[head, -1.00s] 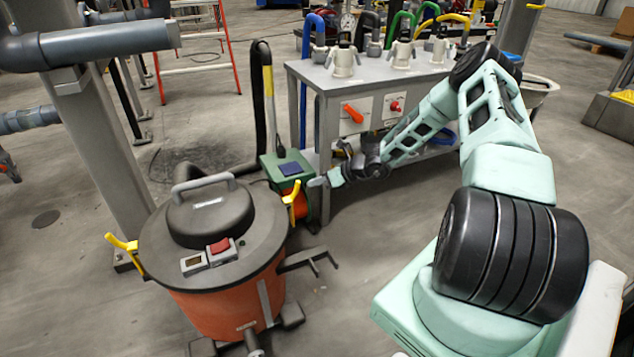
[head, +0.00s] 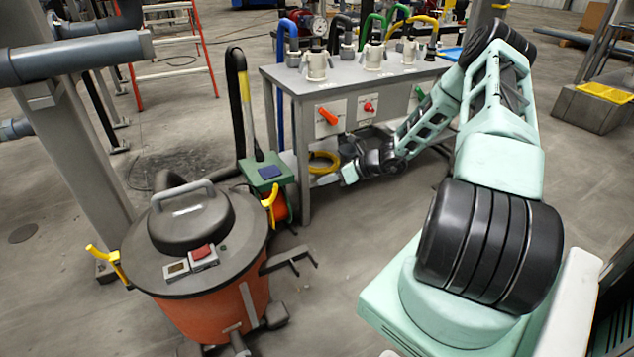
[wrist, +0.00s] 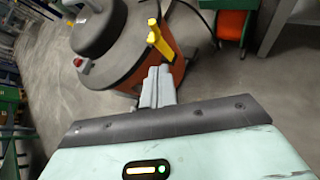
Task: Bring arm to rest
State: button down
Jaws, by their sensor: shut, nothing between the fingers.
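My gripper (head: 335,179) is at the end of my pale green arm, in front of the grey workbench and to the right of the green box on the cart. In the wrist view my gripper (wrist: 157,86) shows its grey fingers closed together with nothing between them. The fingers point toward the orange vacuum drum (wrist: 125,45), with a gap of floor between. My arm reaches from the lower right, up to a high elbow, then down and left to the gripper. It is bent and holds nothing.
The orange drum with dark lid (head: 195,235) stands front left. The grey workbench (head: 290,118) carries several white couplings, an orange handle (head: 328,116) and a red knob. The green box (head: 268,173) stands beside the bench. A grey post (head: 75,150) is at left.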

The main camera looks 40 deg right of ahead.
jog(key=shift+s+d+r, duration=0.15)
jog(key=shift+s+r, duration=0.1)
jog(key=shift+s, duration=0.05)
dwell(0.5)
jog(key=a+r+n+g+y, duration=0.1)
jog(key=a+r+n+g, duration=0.2)
jog(key=a, duration=0.4)
jog(key=w+a+r+n+g+y, duration=0.1)
jog(key=a+r+n, duration=0.2)
jog(key=a+n, duration=0.25)
jog(key=a+r+n+g+y, duration=0.1)
jog(key=a+r+n+g, duration=0.15)
jog(key=a, duration=0.45)
jog(key=s+a+r+n+g+h, duration=0.2)
jog(key=s+a+r+n+g, duration=0.15)
jog(key=s+a+n, duration=0.4)
jog(key=s+a+r+n+g+h, duration=0.2)
jog(key=s+a+r+n, duration=0.3)
jog(key=a+n, duration=0.55)
jog(key=s+a+r+n+t+h, duration=0.1)
jog(key=s+a+r+n+h, duration=0.15)
jog(key=s+n, duration=0.45)
jog(key=s+a+r+n+t+h, duration=0.1)
jog(key=s+a+r+n+h, duration=0.2)
jog(key=s+n, duration=0.45)
notch_tip(320, 180, up, 20)
jog(key=s+m+y+p, duration=0.1)
jog(key=m+p, duration=0.1)
jog(key=p, duration=1.8)
jog(key=shift+s, duration=0.25)
